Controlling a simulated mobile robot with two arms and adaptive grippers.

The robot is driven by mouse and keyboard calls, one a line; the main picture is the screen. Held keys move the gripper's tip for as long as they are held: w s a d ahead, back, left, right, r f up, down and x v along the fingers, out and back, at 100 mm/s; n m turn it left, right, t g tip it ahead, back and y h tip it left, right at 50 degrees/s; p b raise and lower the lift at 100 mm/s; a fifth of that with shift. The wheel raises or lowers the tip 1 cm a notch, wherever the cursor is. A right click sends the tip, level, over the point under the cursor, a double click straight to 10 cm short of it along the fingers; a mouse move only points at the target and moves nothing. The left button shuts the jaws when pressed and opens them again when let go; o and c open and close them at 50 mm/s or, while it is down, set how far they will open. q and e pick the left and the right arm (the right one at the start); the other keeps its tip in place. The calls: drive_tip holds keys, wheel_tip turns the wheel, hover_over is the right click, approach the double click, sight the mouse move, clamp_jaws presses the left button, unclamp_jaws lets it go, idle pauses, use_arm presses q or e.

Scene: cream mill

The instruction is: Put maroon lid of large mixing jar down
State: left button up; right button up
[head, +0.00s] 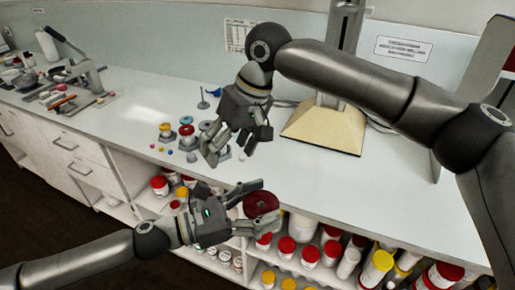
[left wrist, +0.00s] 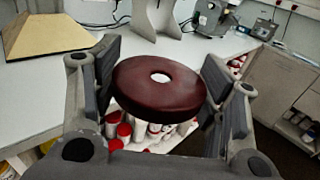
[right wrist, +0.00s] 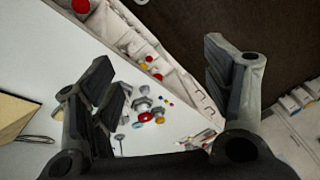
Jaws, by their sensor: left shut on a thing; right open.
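The maroon lid (head: 262,206) is a thick round disc with a pale round hole or spot in its middle. It is held between the two fingers of my left gripper (head: 260,198), in front of the counter's front edge in the head view. In the left wrist view the lid (left wrist: 158,92) sits between both finger pads, roughly flat, with jars visible below it. My right gripper (head: 240,155) is open and empty above the counter (head: 300,165), beside a group of small jars (head: 187,135). I cannot tell which jar is the large mixing jar.
Shelves under the counter hold several jars with red and yellow lids (head: 287,245). A cream-based stand (head: 322,130) stands at the back. A lever press (head: 80,70) is at the far left. The counter surface right of the small jars is mostly clear.

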sight(258, 196)
drive_tip(key=s+d+r+h, duration=0.4)
drive_tip(key=s+d+r, duration=0.1)
drive_tip(key=s+d, duration=0.15)
wheel_tip(258, 196, down, 12)
drive_tip(key=shift+s+a+r, duration=0.1)
drive_tip(key=shift+s+r, duration=0.05)
idle(0.3)
drive_tip(key=c, duration=0.6)
use_arm(q)
drive_tip(key=o, duration=1.1)
use_arm(e)
drive_tip(key=shift+c, duration=0.2)
use_arm(q)
drive_tip(key=shift+a, duration=0.1)
